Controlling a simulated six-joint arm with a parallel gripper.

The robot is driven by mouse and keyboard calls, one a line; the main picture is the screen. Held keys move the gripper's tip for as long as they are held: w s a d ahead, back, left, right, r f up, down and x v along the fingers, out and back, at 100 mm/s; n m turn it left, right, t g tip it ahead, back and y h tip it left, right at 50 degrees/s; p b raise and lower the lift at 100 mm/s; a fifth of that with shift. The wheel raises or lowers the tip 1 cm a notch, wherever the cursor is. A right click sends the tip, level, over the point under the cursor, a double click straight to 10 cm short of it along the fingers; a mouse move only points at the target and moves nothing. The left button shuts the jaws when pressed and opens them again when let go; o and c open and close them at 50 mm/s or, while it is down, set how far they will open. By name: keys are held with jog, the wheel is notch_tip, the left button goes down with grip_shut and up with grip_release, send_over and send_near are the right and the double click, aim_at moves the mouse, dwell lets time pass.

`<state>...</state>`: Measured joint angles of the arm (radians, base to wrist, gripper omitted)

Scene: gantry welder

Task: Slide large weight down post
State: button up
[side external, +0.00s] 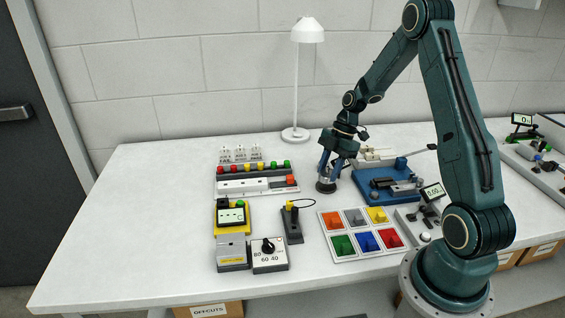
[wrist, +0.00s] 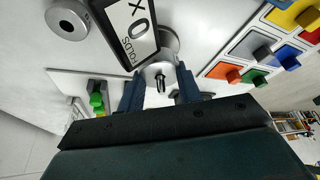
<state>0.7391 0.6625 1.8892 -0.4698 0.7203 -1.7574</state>
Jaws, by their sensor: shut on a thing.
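My gripper (side external: 327,174) points down at the table left of the blue fixture in the side view. In the wrist view my gripper (wrist: 160,92) has its two blue fingers on either side of a silver round metal piece (wrist: 158,70), apparently the large weight, and is shut on it. A small dark stem shows at its middle; I cannot tell whether this is the post. In the side view a dark round piece (side external: 326,187) sits right under the fingers, close to the table. Another silver round weight with a central hole (wrist: 67,18) lies apart at the upper left of the wrist view.
A blue fixture (side external: 386,184) stands close right of my gripper. A colored block tray (side external: 325,238) lies in front, and a button panel (side external: 256,181) to the left. A white lamp (side external: 296,132) stands behind. A black-framed display (wrist: 128,30) is near the fingers. The table's left side is clear.

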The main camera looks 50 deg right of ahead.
jog(key=shift+f, duration=1.2)
dwell(0.3)
jog(key=o, duration=1.2)
jog(key=shift+r, duration=0.15)
jog(key=v, duration=1.3)
jog(key=shift+r, duration=0.25)
jog(key=shift+d, duration=0.1)
